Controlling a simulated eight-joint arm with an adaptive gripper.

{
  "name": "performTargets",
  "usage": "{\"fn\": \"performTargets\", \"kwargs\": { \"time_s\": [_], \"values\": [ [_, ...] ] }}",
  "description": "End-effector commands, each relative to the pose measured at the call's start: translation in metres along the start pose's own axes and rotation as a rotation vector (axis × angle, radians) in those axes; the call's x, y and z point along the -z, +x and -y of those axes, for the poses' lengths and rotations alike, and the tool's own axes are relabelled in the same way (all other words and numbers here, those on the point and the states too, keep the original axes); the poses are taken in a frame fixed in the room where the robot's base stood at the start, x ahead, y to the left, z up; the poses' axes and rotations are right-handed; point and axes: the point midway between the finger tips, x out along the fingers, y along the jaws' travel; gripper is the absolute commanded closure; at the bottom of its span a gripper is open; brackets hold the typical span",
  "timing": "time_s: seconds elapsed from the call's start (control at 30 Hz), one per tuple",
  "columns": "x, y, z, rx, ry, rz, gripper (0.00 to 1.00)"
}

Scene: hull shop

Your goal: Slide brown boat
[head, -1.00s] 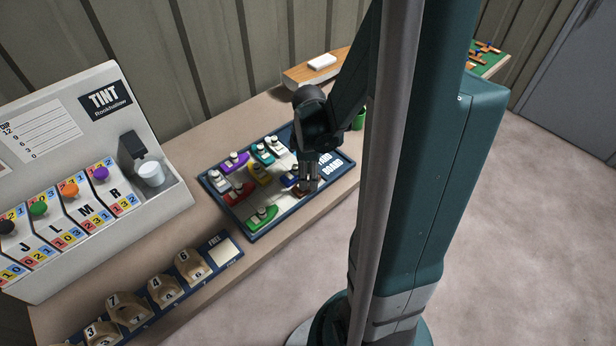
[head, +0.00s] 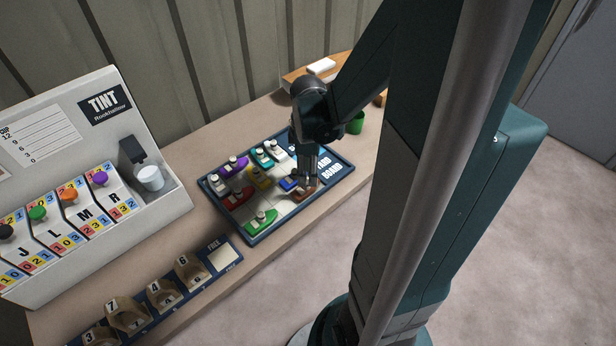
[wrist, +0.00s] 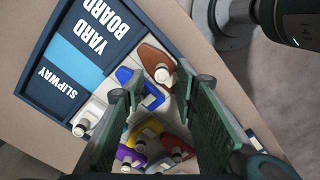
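The brown boat (head: 306,193) lies near the right front edge of the yard board (head: 252,238). In the wrist view the brown boat (wrist: 152,56) has a white round funnel. My gripper (head: 309,180) is right over the boat, pointing down. In the wrist view my gripper (wrist: 163,85) has its two green fingers apart, with the funnel showing between their tips; I see no contact. A blue boat (head: 288,183) lies close beside the brown one.
Several other boats, among them a green one (head: 262,221), a red one (head: 238,197) and a yellow one (head: 258,178), crowd the board. A tint machine (head: 105,150) stands at left, a numbered rack (head: 222,258) in front. A green cup (head: 355,123) stands behind the board.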

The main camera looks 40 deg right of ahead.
Motion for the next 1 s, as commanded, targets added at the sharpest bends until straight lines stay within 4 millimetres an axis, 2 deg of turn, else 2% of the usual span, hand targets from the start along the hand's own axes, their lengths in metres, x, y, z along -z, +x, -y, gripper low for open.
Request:
{"fn": "performTargets", "kwargs": {
  "time_s": [0.6,0.8,1.0],
  "values": [
    [-0.001,-0.062,0.000,0.000,0.001,0.001,0.71],
    [-0.001,-0.074,0.000,0.000,0.001,0.001,0.71],
    [-0.001,-0.079,-0.001,0.000,0.001,0.001,0.71]
  ]
}}
